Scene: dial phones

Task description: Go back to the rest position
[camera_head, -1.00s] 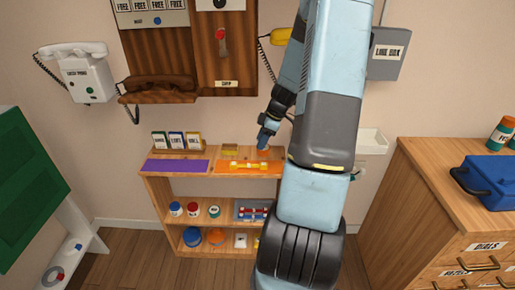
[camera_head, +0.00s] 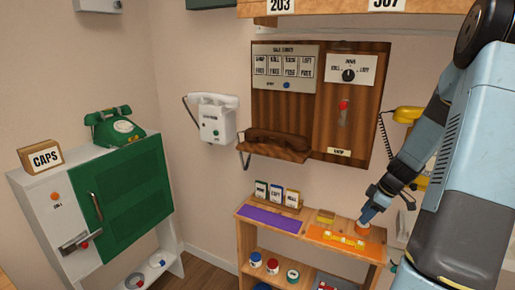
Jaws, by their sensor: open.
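My gripper (camera_head: 367,218) is at the end of my blue-grey arm, which comes in from the right side. It points down and left over the right end of the wooden shelf top (camera_head: 320,222). It is open, and I see nothing held in it, though the fingers are small and dark here. An orange round thing (camera_head: 363,229) stands right below the fingertips; I cannot tell whether they touch. A yellow piece (camera_head: 344,240) lies on the orange mat (camera_head: 330,236) to the left.
A wooden wall panel (camera_head: 268,110) with a dark handset (camera_head: 276,139) hangs behind the shelf. A yellow phone (camera_head: 407,115) is partly hidden by my arm. A white wall phone (camera_head: 212,117) and a green cabinet door (camera_head: 122,203) are at left. A wooden ledge (camera_head: 345,9) crosses the top.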

